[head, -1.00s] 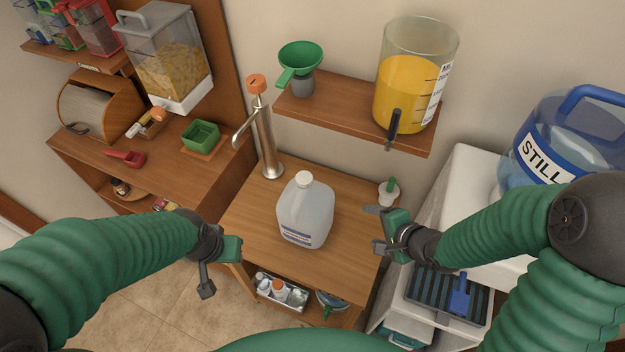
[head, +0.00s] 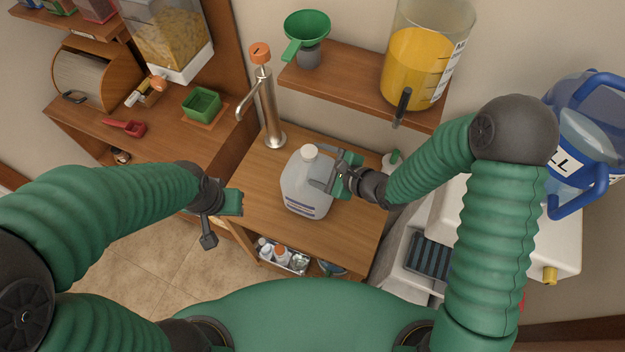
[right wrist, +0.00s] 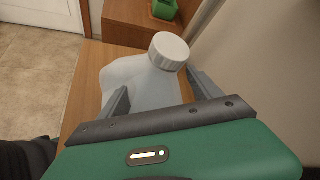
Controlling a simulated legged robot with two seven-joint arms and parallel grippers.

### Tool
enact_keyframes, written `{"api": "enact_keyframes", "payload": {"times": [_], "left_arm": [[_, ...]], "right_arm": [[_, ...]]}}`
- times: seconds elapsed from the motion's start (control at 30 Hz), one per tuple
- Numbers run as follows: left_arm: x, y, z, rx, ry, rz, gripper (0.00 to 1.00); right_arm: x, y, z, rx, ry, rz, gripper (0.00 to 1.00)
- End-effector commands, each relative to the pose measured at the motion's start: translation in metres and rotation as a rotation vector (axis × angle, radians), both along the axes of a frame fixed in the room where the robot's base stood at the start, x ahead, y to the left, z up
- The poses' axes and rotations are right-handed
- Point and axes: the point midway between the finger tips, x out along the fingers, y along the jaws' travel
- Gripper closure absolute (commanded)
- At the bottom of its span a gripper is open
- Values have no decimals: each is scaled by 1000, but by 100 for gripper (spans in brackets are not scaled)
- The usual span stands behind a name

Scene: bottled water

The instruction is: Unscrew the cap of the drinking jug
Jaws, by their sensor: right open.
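The drinking jug (head: 296,200) is a translucent white plastic jug standing upright on the wooden table. Its ribbed white cap (head: 309,152) is on the neck. My right gripper (head: 328,178) is open at the jug's right side, close to its upper body. In the right wrist view the jug (right wrist: 145,82) stands beyond and between the spread fingers (right wrist: 162,94), with the cap (right wrist: 168,50) above fingertip level. I cannot tell whether the fingers touch the jug. My left gripper (head: 222,222) is left of the table, apart from the jug; its jaw opening is unclear.
A metal pump tap (head: 269,110) stands behind the jug. A shelf above holds a green funnel (head: 307,28) and a yellow-filled dispenser (head: 415,70). A large blue water bottle (head: 580,150) is at right. The table (head: 255,200) has bare room left of the jug.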

Motion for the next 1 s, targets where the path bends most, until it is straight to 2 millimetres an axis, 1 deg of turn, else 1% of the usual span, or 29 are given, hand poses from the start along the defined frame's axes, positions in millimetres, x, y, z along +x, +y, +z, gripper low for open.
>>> {"api": "enact_keyframes", "payload": {"times": [0.07, 0.27, 0.3, 0.8, 0.87, 0.9, 1.0], "left_arm": [[0, 0, 0, 0, 0, 1, 64], [0, 0, 0, 0, 0, 1, 64], [0, 0, 0, 0, 0, 1, 64], [0, 0, 0, 0, 0, 0, 64], [0, 0, 0, 0, 0, 1, 64], [0, 0, 1, 0, 0, 1, 64], [0, 0, 1, 0, 0, 1, 64]], "right_arm": [[4, 5, -3, -1, 0, 1, 26], [5, 2, -4, 2, 0, -1, 26], [5, 2, -4, 2, 0, -1, 33], [4, 1, -5, -2, 4, -3, 99], [4, 1, -6, -2, 4, -3, 100], [7, 3, 0, 5, -9, -1, 100], [7, 3, -1, 5, -8, -1, 100]]}}
